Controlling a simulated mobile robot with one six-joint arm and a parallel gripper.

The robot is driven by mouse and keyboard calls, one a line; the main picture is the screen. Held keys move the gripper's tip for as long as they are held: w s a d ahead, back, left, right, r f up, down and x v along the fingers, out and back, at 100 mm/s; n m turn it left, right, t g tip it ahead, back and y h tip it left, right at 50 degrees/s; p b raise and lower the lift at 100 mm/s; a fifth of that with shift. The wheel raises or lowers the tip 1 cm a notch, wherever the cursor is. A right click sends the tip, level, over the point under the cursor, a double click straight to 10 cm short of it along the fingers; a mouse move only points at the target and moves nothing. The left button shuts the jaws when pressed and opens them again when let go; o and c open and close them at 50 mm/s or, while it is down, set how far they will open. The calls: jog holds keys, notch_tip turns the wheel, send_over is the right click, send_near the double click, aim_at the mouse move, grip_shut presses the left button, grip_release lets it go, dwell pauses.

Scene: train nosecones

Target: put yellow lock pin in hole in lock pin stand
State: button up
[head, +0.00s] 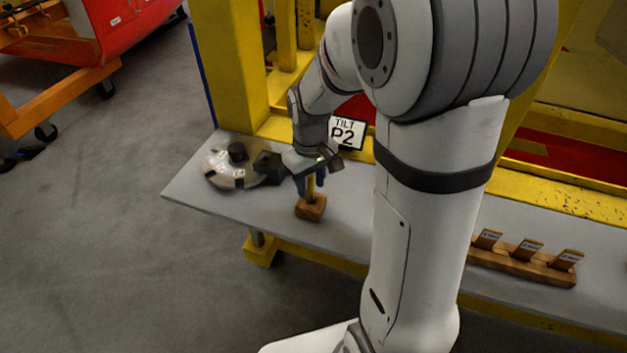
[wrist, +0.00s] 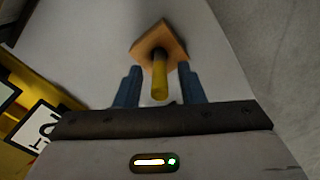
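The yellow lock pin (wrist: 160,80) stands between the two blue fingers of my gripper (wrist: 158,69). A gap shows on each side of the pin, so the gripper is open around it and not touching it. The pin's far end meets the small wooden lock pin stand (wrist: 174,42) and looks to be in its hole; the hole itself is hidden. In the head view, my gripper (head: 310,180) is just above the wooden stand (head: 311,208), with the pin (head: 311,189) upright between the fingers.
The grey table (head: 350,225) is clear in front of the stand. A round metal disc (head: 225,177) with dark knobs lies to the left. A "TILT P2" sign (head: 346,132) stands behind. A wooden rack (head: 520,264) with labelled slots sits at the right. Yellow frame posts (head: 228,65) rise behind.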

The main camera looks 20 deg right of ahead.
jog(key=shift+r, duration=0.1)
notch_tip(320, 180, up, 11)
jog(key=shift+r, duration=0.1)
jog(key=s+m+t, duration=0.3)
jog(key=s+m, duration=0.1)
jog(key=s, duration=1)
jog(key=shift+s+d+f, duration=0.15)
jog(key=shift+d+f, duration=0.15)
jog(key=shift+d, duration=0.1)
dwell(0.8)
